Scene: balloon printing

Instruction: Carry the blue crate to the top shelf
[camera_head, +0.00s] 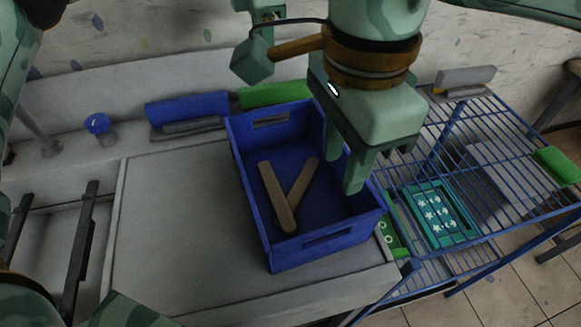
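The blue crate (275,222) is an open box standing upright on the grey worktop near its right end. It has handle slots in its end walls. Two wooden sticks (277,197) lie crossed inside it. My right gripper (380,165) is above the crate's right side, fingers pointing down and apart. One finger overlaps the right wall in the picture; I cannot tell whether it touches. Nothing shows held between the fingers. The blue wire shelf rack (500,130) stands to the right, its top shelf showing. My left gripper is not in view.
A grey-handled tool (465,78) lies at the back of the rack and a green block (556,165) at its right edge. A teal patterned frame (440,213) is at the rack's left. Blue (187,109) and green (273,94) pieces line the worktop's back. The worktop left of the crate is clear.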

